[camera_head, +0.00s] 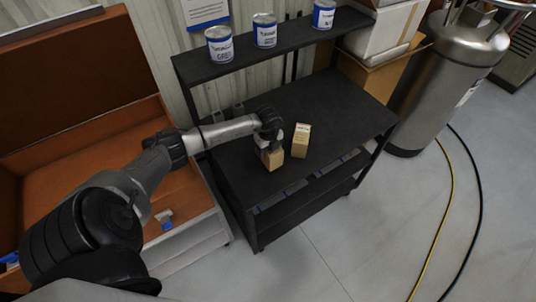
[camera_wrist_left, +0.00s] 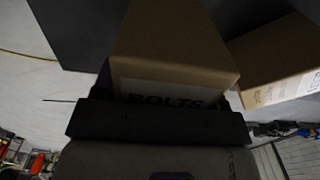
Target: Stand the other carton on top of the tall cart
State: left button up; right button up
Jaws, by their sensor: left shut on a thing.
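The tall cart (camera_head: 335,98) is dark, with a flat top surface and a raised back shelf. One small brown carton (camera_head: 301,141) stands upright on the cart top near its front edge. My left gripper (camera_head: 270,147) is shut on another brown carton (camera_head: 272,160), just left of the standing one. In the left wrist view this held carton (camera_wrist_left: 170,50) shows the word BOLTS, and the other carton (camera_wrist_left: 280,60) is beside it at the right. I cannot tell whether the held carton touches the cart top. My right gripper is not in view.
Several blue-and-white cans (camera_head: 265,32) stand on the cart's back shelf. An orange-lined open chest (camera_head: 90,140) is at the left. A steel tank (camera_head: 450,70) and cardboard boxes (camera_head: 385,70) are at the right. The cart top is clear behind the cartons.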

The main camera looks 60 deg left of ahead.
pick_arm(q)
jog(key=shift+a+f, duration=0.25)
jog(key=shift+f, duration=1.9)
jog(key=shift+f, duration=0.1)
jog(key=o, duration=1.2)
